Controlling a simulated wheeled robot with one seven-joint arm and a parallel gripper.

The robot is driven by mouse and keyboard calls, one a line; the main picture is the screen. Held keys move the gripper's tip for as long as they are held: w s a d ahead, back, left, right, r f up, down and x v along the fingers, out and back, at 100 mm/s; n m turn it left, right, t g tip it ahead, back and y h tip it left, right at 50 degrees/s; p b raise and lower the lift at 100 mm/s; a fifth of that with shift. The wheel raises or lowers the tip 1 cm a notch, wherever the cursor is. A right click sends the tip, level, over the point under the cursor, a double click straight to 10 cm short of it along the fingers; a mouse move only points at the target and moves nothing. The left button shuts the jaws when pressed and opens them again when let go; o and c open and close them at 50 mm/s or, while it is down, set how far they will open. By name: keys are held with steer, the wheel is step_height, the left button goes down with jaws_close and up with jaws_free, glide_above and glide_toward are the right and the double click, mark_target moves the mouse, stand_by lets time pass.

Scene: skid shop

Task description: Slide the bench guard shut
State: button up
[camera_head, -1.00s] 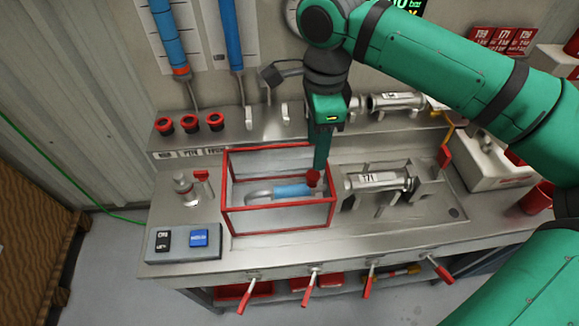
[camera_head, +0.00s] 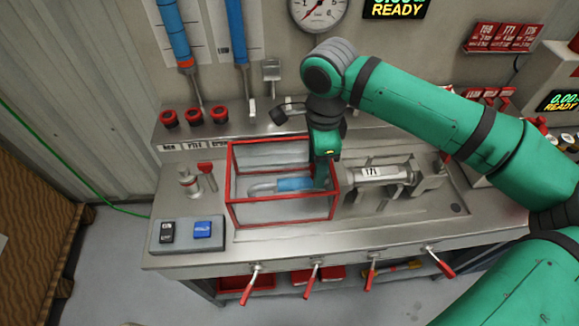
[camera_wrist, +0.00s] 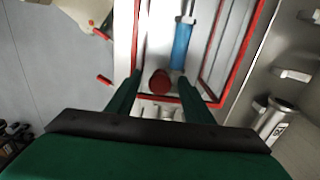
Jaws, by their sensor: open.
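The bench guard (camera_head: 283,225) is a clear box with a red frame, standing on the left part of the steel bench. A blue hose (camera_head: 294,184) with a metal end lies inside its outline; it also shows in the wrist view (camera_wrist: 181,47). My gripper (camera_head: 321,183) is low at the guard's right end. In the wrist view, the open fingers (camera_wrist: 160,77) stand on either side of a red round knob (camera_wrist: 159,82) near the guard's red edge (camera_wrist: 205,101). Whether they touch the knob I cannot tell. In the head view the knob is hidden by my gripper.
Right of the guard, a metal cylinder tagged 171 (camera_head: 384,174) lies in a fixture. A control box with black and blue buttons (camera_head: 188,235) sits at the front left. Red-handled levers (camera_head: 314,286) hang along the front edge. Red caps (camera_head: 194,116) line the back ledge.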

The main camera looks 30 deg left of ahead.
mark_target(331, 174)
steer(key=c, duration=0.8)
steer(key=shift+c, duration=0.2)
steer(key=shift+w+d, duration=0.55)
steer(key=shift+d, duration=0.2)
steer(key=shift+w+d, duration=0.5)
steer(key=shift+d, duration=0.2)
steer(key=shift+w+d, duration=0.5)
steer(key=shift+d, duration=0.25)
steer(key=shift+w+d, duration=0.5)
steer(key=shift+d, duration=0.2)
